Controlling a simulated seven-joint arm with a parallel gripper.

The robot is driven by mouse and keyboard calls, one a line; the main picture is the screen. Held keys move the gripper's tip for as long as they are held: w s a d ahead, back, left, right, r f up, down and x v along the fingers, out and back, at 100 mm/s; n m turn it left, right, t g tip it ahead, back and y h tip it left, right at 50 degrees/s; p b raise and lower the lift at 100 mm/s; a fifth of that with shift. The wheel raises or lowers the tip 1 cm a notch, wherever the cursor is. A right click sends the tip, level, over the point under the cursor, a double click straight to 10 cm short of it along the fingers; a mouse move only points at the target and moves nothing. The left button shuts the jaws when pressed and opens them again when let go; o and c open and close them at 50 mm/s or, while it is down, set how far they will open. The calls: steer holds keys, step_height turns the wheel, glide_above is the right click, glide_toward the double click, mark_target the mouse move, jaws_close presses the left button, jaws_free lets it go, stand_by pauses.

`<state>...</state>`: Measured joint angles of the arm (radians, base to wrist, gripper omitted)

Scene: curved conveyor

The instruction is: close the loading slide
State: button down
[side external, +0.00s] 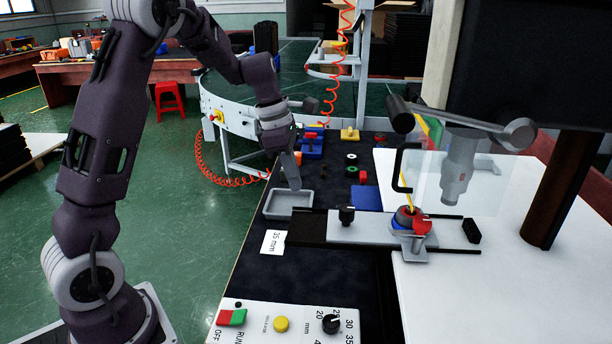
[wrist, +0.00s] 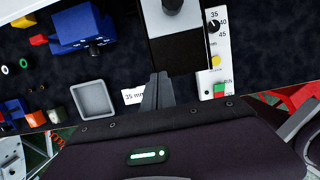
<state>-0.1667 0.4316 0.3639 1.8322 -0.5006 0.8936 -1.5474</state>
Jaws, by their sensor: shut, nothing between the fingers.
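The loading slide (side external: 375,231) is a flat grey plate on dark rails, with an upright black knob (side external: 347,214) near its left end. A small blue, red and dark stacked piece (side external: 408,219) sits toward its right end. Bare dark rail shows at both ends of the plate. My gripper (side external: 294,186) is shut and empty, pointing down near the grey tray, left of and apart from the knob. In the wrist view my closed fingers (wrist: 157,78) point toward the near end of the slide (wrist: 177,50); the knob (wrist: 172,5) is cut by the top edge.
A grey tray (side external: 286,215) and a 35 mm card (side external: 273,242) lie left of the slide. A control panel (side external: 262,325) stands at the front. A clear guard (side external: 425,185) and a press head (side external: 462,160) stand over the right side. Small coloured parts lie behind.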

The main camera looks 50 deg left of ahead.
mark_target(357, 214)
steer(key=x, duration=0.6)
steer(key=shift+w+d+f, duration=0.25)
steer(key=shift+w+d, duration=1.25)
steer(key=w+d, duration=0.5)
steer(key=shift+w+d+r, duration=0.1)
steer(key=shift+w+d, duration=0.2)
steer(key=shift+d, duration=0.1)
